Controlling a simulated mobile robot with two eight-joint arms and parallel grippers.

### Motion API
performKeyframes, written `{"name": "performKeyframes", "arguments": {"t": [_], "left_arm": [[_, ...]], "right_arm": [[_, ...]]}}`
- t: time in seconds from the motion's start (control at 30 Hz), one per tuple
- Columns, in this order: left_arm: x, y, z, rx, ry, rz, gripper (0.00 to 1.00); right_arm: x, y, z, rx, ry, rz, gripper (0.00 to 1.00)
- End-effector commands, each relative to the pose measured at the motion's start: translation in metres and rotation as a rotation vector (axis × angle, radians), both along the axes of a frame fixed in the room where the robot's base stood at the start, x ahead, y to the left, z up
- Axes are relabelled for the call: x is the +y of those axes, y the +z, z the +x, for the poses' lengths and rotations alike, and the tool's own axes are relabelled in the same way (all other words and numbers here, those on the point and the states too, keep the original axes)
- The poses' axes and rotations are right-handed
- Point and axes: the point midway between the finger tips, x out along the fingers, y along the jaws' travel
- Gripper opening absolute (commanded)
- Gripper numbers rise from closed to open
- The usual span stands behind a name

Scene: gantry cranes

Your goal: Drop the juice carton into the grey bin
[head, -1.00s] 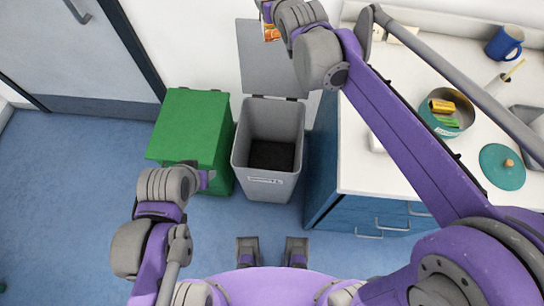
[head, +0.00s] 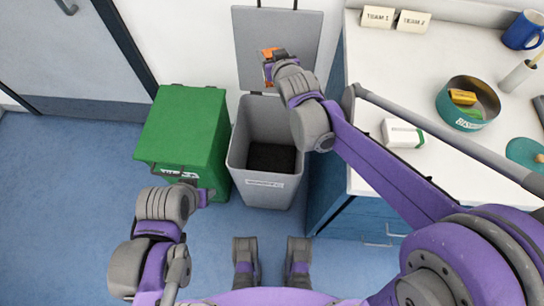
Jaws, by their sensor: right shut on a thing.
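The grey bin (head: 265,187) stands open on the floor, its lid (head: 262,20) raised against the wall. Its inside is dark at the bottom. My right gripper (head: 268,68) is shut on the juice carton (head: 268,53), of which only small orange parts show; the gripper hides the rest. In the picture they overlap the lower part of the raised lid, just behind the bin's opening. My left gripper (head: 204,197) is low in front of the green bin and appears empty; its fingers are too unclear to tell open from shut.
A closed green bin (head: 183,130) stands left of the grey one. On the counter (head: 370,105) at right are a white and green carton (head: 402,133), a teal tin (head: 468,103), a blue mug (head: 523,30) and two team cards (head: 412,22). Blue floor is free at left.

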Motion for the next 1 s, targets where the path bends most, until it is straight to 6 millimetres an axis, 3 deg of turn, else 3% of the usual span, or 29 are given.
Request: {"name": "performKeyframes", "arguments": {"t": [0.03,0.1,0.3,0.4,0.5,1.0], "left_arm": [[0.000,-0.020,0.000,0.007,0.000,0.000,0.50],[0.000,-0.036,0.001,0.012,0.000,0.000,0.50],[0.000,-0.075,0.004,0.026,0.000,0.000,0.50],[0.000,-0.089,0.005,0.031,0.000,0.000,0.50],[0.000,-0.098,0.006,0.033,0.000,0.000,0.50],[0.000,-0.125,0.010,0.041,0.000,0.000,0.50]], "right_arm": [[-0.001,-0.031,-0.003,0.002,0.000,0.000,0.00],[-0.002,-0.059,-0.007,0.002,0.000,0.000,0.00],[-0.006,-0.129,-0.018,0.003,0.000,0.001,0.00],[-0.008,-0.154,-0.023,0.003,0.000,0.001,0.00],[-0.009,-0.169,-0.026,0.002,0.001,0.001,0.00],[-0.009,-0.207,-0.029,0.001,0.001,0.001,0.00]]}}
